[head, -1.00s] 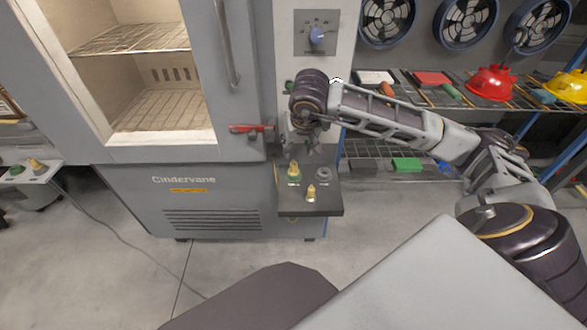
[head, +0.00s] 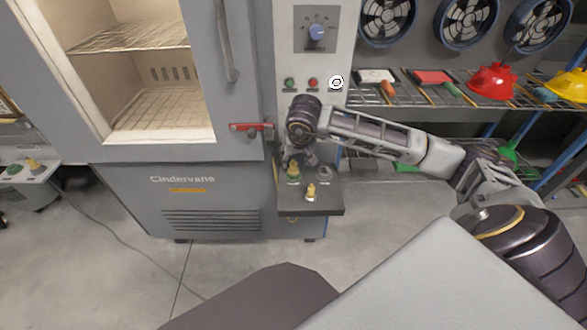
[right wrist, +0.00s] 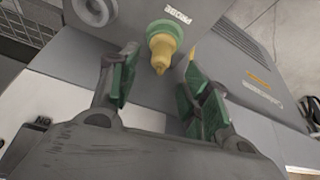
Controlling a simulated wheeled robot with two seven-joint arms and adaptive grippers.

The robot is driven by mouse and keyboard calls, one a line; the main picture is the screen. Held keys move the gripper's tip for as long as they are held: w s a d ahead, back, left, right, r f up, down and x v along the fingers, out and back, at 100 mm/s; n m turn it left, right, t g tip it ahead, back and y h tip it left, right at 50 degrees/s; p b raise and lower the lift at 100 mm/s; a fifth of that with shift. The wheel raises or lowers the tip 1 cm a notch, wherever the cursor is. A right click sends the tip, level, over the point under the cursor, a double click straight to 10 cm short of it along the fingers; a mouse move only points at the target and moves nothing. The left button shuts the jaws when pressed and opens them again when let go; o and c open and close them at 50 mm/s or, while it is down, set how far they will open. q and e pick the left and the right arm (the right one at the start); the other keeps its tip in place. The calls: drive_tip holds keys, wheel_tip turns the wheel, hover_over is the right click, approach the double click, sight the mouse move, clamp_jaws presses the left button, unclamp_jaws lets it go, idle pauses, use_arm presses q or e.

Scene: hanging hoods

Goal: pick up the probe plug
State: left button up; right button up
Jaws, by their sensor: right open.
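In the right wrist view the plug (right wrist: 160,48) stands beside the word PROBE. My right gripper (head: 298,158) is just above it, jaws apart. In the right wrist view the open green-padded fingers (right wrist: 157,92) lie on either side of the plug's line, with nothing gripped. My left gripper is out of view.
A grey socket (head: 324,173) sits right of the probe plug. The oven's red-handled latch (head: 250,127) is close left of my wrist. The oven door (head: 238,70) stands behind it.

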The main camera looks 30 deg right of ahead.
sight(294, 162)
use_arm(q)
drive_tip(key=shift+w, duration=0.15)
use_arm(e)
drive_tip(key=shift+f, duration=0.1)
drive_tip(key=shift+w+f, duration=0.15)
drive_tip(key=shift+f, duration=0.3)
drive_tip(key=b+x, duration=0.1)
drive_tip(key=x, duration=0.2)
drive_tip(key=shift+w+d+f, duration=0.15)
drive_tip(key=shift+w+f, duration=0.05)
drive_tip(key=shift+f, duration=0.3)
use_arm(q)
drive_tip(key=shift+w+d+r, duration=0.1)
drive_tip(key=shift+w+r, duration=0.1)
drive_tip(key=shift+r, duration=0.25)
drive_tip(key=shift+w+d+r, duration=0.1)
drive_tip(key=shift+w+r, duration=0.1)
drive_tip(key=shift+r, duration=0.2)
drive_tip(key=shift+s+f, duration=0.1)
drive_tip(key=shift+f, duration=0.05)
use_arm(e)
clamp_jaws()
drive_tip(key=shift+r, duration=0.15)
